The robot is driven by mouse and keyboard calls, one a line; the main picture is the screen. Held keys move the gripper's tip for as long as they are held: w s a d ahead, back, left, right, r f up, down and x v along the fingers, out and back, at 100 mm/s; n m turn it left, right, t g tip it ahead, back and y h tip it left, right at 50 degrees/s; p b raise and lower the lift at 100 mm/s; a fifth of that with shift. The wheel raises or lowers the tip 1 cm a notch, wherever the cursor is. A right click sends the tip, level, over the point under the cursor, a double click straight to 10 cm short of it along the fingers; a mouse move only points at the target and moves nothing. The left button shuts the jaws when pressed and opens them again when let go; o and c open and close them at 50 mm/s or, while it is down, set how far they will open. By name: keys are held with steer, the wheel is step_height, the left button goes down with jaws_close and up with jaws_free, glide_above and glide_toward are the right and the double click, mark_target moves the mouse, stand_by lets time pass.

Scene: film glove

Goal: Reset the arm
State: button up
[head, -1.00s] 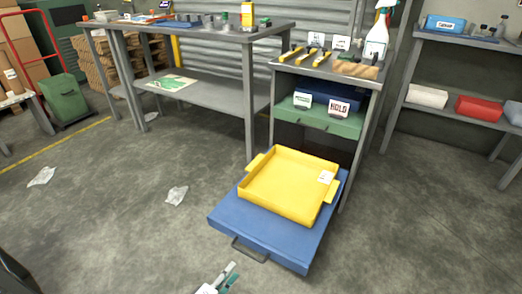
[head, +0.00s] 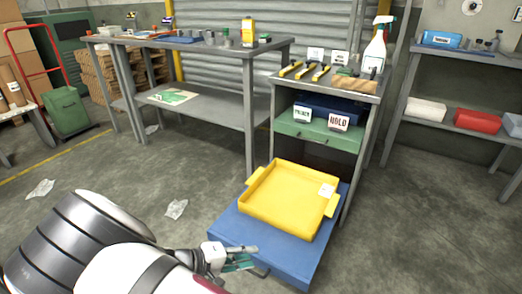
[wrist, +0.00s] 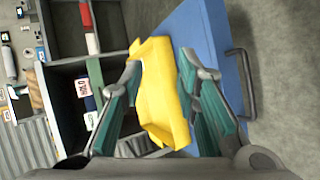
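My gripper (head: 252,258) is at the lower middle of the head view, in front of the blue drawer's near left side. In the wrist view my gripper (wrist: 160,75) has its two teal-padded fingers spread apart, with nothing held between them. Beyond the fingers the yellow tray (wrist: 157,85) shows in the gap. In the head view this yellow tray (head: 290,197) lies on the pulled-out blue drawer (head: 265,247) with a small white tag in it. I cannot tell the exact distance from my gripper to the drawer handle.
A grey cabinet with a green drawer (head: 318,135) stands behind the tray. A workbench (head: 195,95) is at the back left and a shelf (head: 455,127) at the right. Crumpled clear plastic (head: 176,208) lies on the floor. Open floor is at the left and right.

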steer(key=s+d+r+m+g+y, duration=0.2)
steer(key=s+d+r+g+y, duration=0.15)
steer(key=d+r, duration=0.7)
steer(key=s+d+r+m+g+y, duration=0.2)
steer(key=s+d+r+m+g, duration=0.3)
steer(key=r, duration=1)
steer(key=s+d+r+n+t+y, duration=0.1)
steer(key=s+d+r+t+y, duration=0.2)
steer(key=s, duration=0.8)
steer(key=s+d+r+y, duration=0.3)
steer(key=s+d+r, duration=0.2)
steer(key=s, duration=0.5)
step_height(320, 180, up, 30)
steer(key=t+p, duration=0.4)
steer(key=p, duration=2.3)
steer(key=shift+f+p, duration=0.25)
steer(key=shift+p, duration=0.15)
steer(key=shift+h, duration=0.25)
